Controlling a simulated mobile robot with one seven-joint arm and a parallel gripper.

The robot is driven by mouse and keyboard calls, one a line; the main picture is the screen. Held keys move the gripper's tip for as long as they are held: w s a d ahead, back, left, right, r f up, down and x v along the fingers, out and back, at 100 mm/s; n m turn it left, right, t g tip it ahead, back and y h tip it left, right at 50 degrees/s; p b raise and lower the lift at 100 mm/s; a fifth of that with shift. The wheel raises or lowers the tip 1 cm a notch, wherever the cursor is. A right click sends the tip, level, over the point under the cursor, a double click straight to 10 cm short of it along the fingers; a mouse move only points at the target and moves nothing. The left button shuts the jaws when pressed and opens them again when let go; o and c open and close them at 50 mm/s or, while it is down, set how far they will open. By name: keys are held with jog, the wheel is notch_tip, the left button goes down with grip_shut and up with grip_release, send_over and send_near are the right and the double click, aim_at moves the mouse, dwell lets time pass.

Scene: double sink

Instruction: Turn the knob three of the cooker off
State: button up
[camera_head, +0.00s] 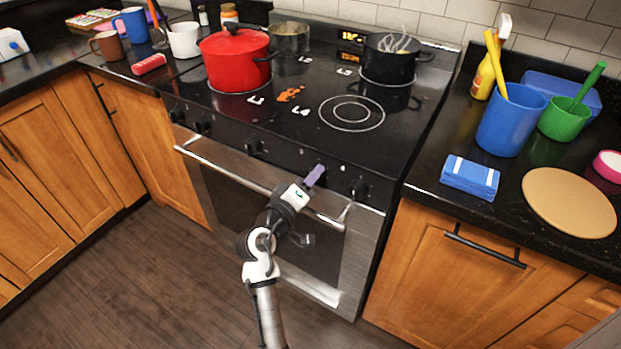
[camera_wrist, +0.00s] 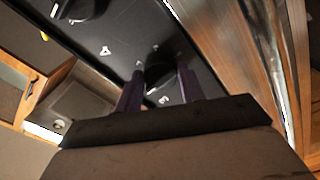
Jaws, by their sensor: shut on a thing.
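The cooker (camera_head: 300,70) has a black front panel with a row of dark knobs. My gripper (camera_head: 315,175) is at this panel, left of the rightmost knob (camera_head: 360,188). In the wrist view, my gripper's purple fingers (camera_wrist: 160,80) stand on either side of a black knob (camera_wrist: 158,66) and are shut on it. A white mark like a 3 is beside this knob, and one like a 4 is nearer the neighbouring knob (camera_wrist: 85,8). In the head view, the held knob is mostly hidden behind the fingers.
The oven door handle (camera_head: 250,182) runs just below the knobs, close to my arm. A red pot (camera_head: 236,58) and a steaming black pot (camera_head: 388,62) stand on the hob. The floor (camera_head: 150,275) in front is clear.

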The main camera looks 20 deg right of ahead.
jog(key=o, duration=1)
jog(key=shift+c, duration=0.2)
jog(key=shift+a, duration=0.1)
jog(key=b+v, duration=0.3)
jog(key=v, duration=1)
jog(key=shift+s+a, duration=0.25)
